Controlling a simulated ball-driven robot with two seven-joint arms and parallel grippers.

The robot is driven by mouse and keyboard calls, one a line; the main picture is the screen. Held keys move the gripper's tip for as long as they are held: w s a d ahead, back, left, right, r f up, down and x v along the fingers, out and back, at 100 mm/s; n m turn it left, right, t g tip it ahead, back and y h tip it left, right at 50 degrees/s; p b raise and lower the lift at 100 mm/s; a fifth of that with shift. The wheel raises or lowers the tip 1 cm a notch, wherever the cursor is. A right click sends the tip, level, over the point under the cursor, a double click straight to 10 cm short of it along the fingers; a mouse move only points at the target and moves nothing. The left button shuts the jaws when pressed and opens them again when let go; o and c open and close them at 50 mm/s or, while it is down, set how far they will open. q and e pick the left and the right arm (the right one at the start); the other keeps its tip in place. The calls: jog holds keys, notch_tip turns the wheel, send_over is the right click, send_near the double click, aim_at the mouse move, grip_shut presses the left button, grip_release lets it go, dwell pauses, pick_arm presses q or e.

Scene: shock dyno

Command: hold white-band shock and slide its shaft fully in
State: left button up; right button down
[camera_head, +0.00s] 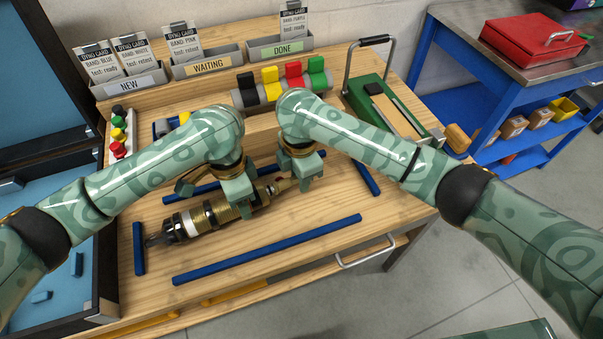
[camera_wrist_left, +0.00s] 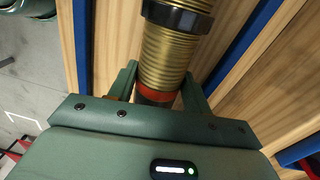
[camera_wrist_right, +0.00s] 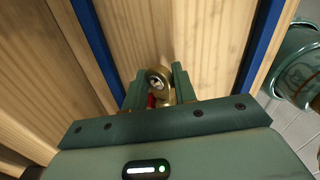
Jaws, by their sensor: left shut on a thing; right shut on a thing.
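The white-band shock (camera_head: 205,215) lies across the wooden bench, its black end to the left and its shaft end to the right. A white band shows near its black end. My left gripper (camera_head: 242,203) is shut around the shock's body. In the left wrist view the gold threaded body (camera_wrist_left: 166,62) with a red ring runs between the fingers (camera_wrist_left: 160,92). My right gripper (camera_head: 303,178) is shut at the shaft end. In the right wrist view a gold eye end (camera_wrist_right: 158,78) sits between the fingers (camera_wrist_right: 158,88). The shaft is mostly hidden by my gripper.
Blue strips (camera_head: 268,249) frame the shock on the bench. Behind stand card bins marked NEW, WAITING (camera_head: 207,66) and DONE, and a row of coloured clamps (camera_head: 282,84). A green tool with a handle (camera_head: 383,105) is at the back right. The front of the bench is clear.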

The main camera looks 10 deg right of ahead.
pick_arm(q)
jog(key=shift+d+r, duration=0.15)
jog(key=shift+r, duration=0.05)
pick_arm(e)
jog(key=shift+s+a, duration=0.25)
jog(key=shift+a, duration=0.3)
jog(key=shift+s+a, duration=0.2)
jog(key=shift+a, duration=0.35)
pick_arm(q)
jog(key=shift+w, duration=0.1)
pick_arm(e)
jog(key=shift+d+f, duration=0.1)
jog(key=shift+f, duration=0.2)
pick_arm(q)
jog(key=shift+f, duration=0.2)
dwell(0.6)
pick_arm(e)
jog(key=shift+d+f, duration=0.1)
jog(key=shift+f, duration=0.1)
pick_arm(q)
jog(key=shift+f, duration=0.25)
dwell(0.6)
pick_arm(e)
jog(key=shift+f, duration=0.2)
dwell(0.4)
pick_arm(q)
jog(key=shift+a+f, duration=0.25)
pick_arm(e)
jog(key=c, duration=1.2)
grip_release()
